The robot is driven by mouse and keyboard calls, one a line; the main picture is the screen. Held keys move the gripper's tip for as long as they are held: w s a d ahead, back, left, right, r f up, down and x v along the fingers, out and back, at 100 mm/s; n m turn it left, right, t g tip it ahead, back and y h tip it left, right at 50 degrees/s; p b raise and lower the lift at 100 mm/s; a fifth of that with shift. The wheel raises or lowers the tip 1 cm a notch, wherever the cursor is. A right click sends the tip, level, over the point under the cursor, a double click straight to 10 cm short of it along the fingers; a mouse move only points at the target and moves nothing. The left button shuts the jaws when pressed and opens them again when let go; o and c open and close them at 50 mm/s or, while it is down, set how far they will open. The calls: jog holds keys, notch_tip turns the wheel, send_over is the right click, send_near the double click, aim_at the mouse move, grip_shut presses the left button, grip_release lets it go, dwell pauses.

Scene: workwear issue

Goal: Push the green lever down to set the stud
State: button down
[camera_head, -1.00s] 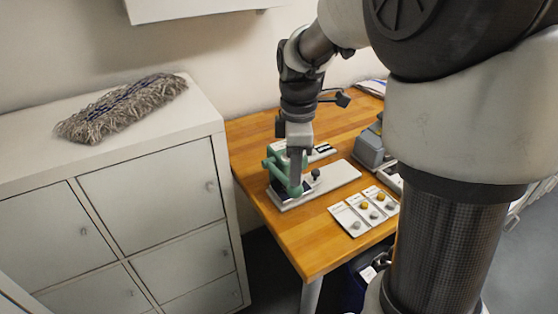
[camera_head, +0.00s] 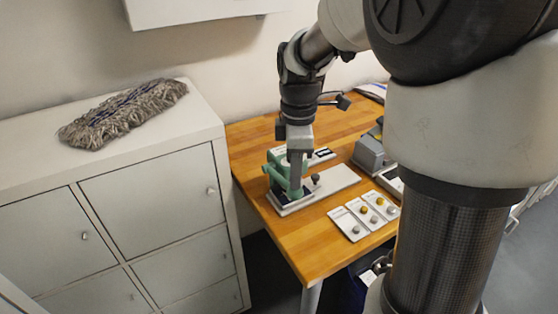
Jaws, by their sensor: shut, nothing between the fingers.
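The green stud press with its green lever (camera_head: 274,171) stands on a pale base plate (camera_head: 338,179) at the left of the wooden table. My gripper (camera_head: 296,190) is shut and empty, pointing down at the press. Its fingers overlap the green parts in this view and hide some of the lever. I cannot tell whether they touch it. A small dark knob (camera_head: 316,178) stands on the plate just right of the fingers. The stud itself cannot be made out.
A tray of sorted studs (camera_head: 350,224) lies in front of the plate. A grey device (camera_head: 369,152) stands to the right. A white cabinet (camera_head: 150,190) with a grey mop head (camera_head: 122,112) on top is to the left. The table's front left corner is bare.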

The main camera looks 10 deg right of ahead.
notch_tip(320, 180, up, 11)
jog(key=p, duration=0.8)
jog(key=shift+r+p, duration=0.15)
jog(key=shift+p, duration=0.2)
dwell(0.4)
jog(key=s+r+m+t, duration=0.2)
jog(key=s+r+m, duration=0.1)
jog(key=s+m, duration=0.4)
jog(key=s+r+m+t, duration=0.3)
jog(key=s+r+m, duration=0.1)
jog(key=s+m, duration=0.4)
jog(key=shift+s+a+m+t, duration=0.3)
jog(key=shift+s+a, duration=0.05)
jog(key=shift+s, duration=0.25)
